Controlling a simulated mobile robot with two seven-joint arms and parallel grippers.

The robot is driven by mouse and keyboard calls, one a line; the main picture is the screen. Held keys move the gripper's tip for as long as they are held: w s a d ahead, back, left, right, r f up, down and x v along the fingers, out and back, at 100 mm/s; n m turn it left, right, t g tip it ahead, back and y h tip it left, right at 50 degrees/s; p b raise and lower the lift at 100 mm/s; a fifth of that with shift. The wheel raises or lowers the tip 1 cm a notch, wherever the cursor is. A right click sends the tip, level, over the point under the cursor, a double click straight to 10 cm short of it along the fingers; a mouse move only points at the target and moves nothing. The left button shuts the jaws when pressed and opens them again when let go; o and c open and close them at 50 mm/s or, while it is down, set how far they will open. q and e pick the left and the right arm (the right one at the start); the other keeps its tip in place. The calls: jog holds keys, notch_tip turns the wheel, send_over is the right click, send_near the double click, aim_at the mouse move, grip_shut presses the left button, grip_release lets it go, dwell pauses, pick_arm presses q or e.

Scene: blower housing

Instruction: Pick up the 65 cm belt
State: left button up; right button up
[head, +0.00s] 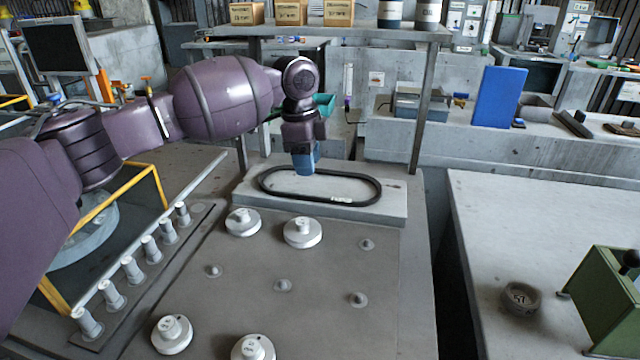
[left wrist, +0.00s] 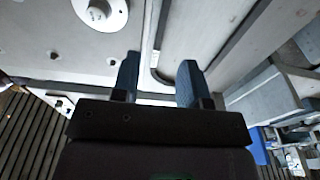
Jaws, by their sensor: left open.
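The belt (head: 379,189) is a black oval loop with a small pale label on its near run. It lies flat on a pale grey slab (head: 392,209) at the back of the bench. My left gripper (head: 306,166), with blue fingers, points down over the far side of the loop, left of its middle. Its fingers hide a bit of the far run. In the left wrist view the gripper (left wrist: 158,80) is open, and the dark belt (left wrist: 154,62) shows between the fingers. I cannot tell whether they touch it. My right gripper is not in view.
White round pulleys (head: 302,232) and small pegs (head: 283,285) stand on the grey plate in front of the slab. A rail with several white posts (head: 150,249) runs along the left. A shelf (head: 350,31) with boxes spans behind. A pale table (head: 520,215) stands right.

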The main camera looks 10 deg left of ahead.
aim_at(313, 196)
pick_arm(q)
jog(key=f, duration=0.5)
jog(key=d+f+b, duration=0.1)
jog(key=f, duration=0.1)
jog(key=shift+w+f, duration=0.1)
jog(key=shift+f, duration=0.3)
jog(key=shift+r, duration=0.1)
grip_shut()
